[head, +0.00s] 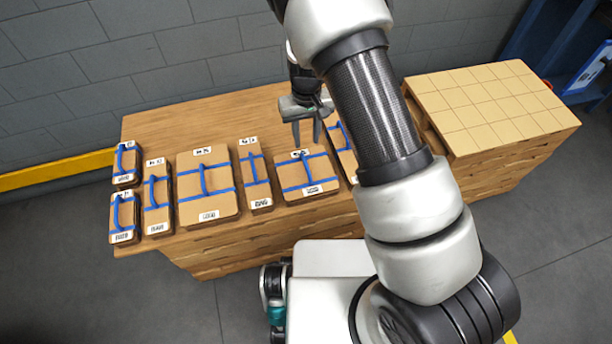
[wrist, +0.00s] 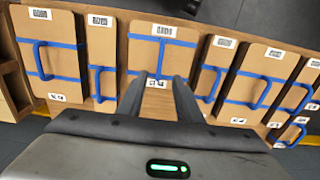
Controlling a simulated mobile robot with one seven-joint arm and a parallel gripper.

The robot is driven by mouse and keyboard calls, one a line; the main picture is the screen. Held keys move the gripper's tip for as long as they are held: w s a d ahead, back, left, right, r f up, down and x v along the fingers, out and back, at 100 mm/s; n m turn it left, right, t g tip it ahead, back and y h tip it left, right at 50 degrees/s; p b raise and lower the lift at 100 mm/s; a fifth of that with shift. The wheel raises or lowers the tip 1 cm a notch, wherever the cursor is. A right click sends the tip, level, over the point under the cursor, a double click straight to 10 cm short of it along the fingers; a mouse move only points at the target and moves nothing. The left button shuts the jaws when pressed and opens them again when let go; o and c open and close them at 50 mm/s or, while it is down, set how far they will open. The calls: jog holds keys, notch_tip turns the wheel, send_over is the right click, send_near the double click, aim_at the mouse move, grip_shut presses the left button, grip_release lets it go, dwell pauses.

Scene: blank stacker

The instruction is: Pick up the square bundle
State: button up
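The cardboard bundle that looks most nearly square (head: 292,170) lies on the wooden table, with blue straps and white labels. In the wrist view this bundle (wrist: 148,55) lies ahead of the fingers, with a blue T-shaped strap across it. My gripper (head: 306,136) hangs above its far edge in the head view. In the wrist view my gripper (wrist: 160,92) has its two fingers apart with bare wood between them. It is open and empty. The fingers appear apart from the bundle, but their exact height is unclear.
A narrow strapped bundle (head: 246,175) and a larger one (head: 188,188) lie to its left, with smaller ones beyond. Another bundle (head: 333,140) is partly hidden by my arm. Gridded tan blocks (head: 490,105) stand at the right. The table (head: 190,115) is bare behind the bundles.

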aim_at(306, 164)
jog(key=f+b, duration=0.1)
jog(key=f, duration=0.5)
jog(key=f+b, duration=0.2)
jog(key=f, duration=0.4)
jog(key=shift+w, duration=0.2)
jog(key=shift+r, duration=0.1)
grip_shut()
jog(key=shift+a, duration=0.1)
dwell(0.7)
